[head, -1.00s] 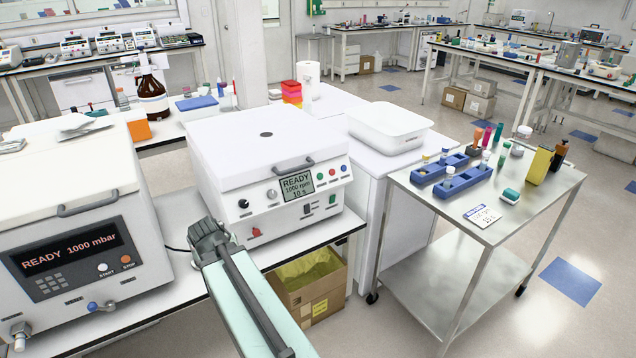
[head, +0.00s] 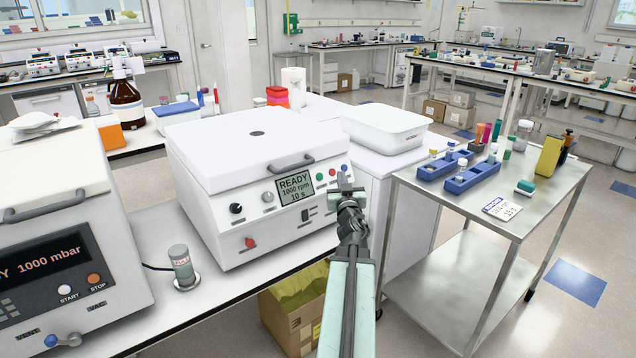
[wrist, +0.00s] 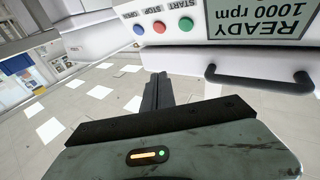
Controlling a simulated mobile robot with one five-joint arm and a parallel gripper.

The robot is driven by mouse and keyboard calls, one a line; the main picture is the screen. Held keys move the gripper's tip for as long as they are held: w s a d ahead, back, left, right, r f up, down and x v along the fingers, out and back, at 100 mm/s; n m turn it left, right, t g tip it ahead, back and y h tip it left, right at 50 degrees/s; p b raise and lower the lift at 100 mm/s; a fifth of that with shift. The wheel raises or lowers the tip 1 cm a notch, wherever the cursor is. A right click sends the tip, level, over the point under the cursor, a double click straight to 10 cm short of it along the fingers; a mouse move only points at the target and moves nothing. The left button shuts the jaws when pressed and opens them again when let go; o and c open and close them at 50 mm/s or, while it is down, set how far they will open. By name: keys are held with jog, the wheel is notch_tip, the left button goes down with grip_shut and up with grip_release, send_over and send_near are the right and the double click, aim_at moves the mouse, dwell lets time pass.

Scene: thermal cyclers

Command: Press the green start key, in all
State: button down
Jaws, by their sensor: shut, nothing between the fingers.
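The white benchtop device (head: 235,210) has a grey screen (head: 294,187) reading READY, 1000 rpm, 10 s. The green start key (head: 319,176) sits right of the screen, beside a red key (head: 333,173) and a blue key (head: 345,168). In the wrist view the green key (wrist: 186,24) appears upside down under its START label, with the red key (wrist: 160,27) and blue key (wrist: 138,30). My gripper (head: 344,182) is shut and empty, just in front of the panel's right end. In the wrist view its dark fingers (wrist: 158,85) appear below the keys, apart from the green key in the picture.
A second device (head: 60,250) with a 1000 mbar display and its own START and STOP keys stands at left. A grey capped cylinder (head: 182,268) stands on the bench between them. A steel cart (head: 430,190) with blue racks is at right. An open carton (head: 298,315) is below.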

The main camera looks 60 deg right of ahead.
aim_at(320, 177)
jog(key=w+d+f+b, duration=0.2)
jog(key=w+f+b, duration=0.1)
jog(key=w, duration=0.4)
jog(key=shift+w+d+f+b, duration=0.25)
jog(key=shift+w+f+b, duration=0.05)
jog(key=shift+f+b, duration=0.05)
dwell(2.0)
jog(key=shift+w+d+f, duration=0.1)
jog(key=shift+w+f, duration=0.05)
jog(key=shift+w, duration=0.2)
jog(key=shift+w+d+f+b, duration=0.1)
jog(key=shift+w+f+b, duration=0.05)
jog(key=shift+w+b, duration=0.2)
dwell(0.6)
jog(key=shift+s, duration=0.15)
jog(key=shift+s+a+r+p, duration=0.2)
jog(key=shift+s+r+p, duration=0.15)
jog(key=shift+s, duration=0.25)
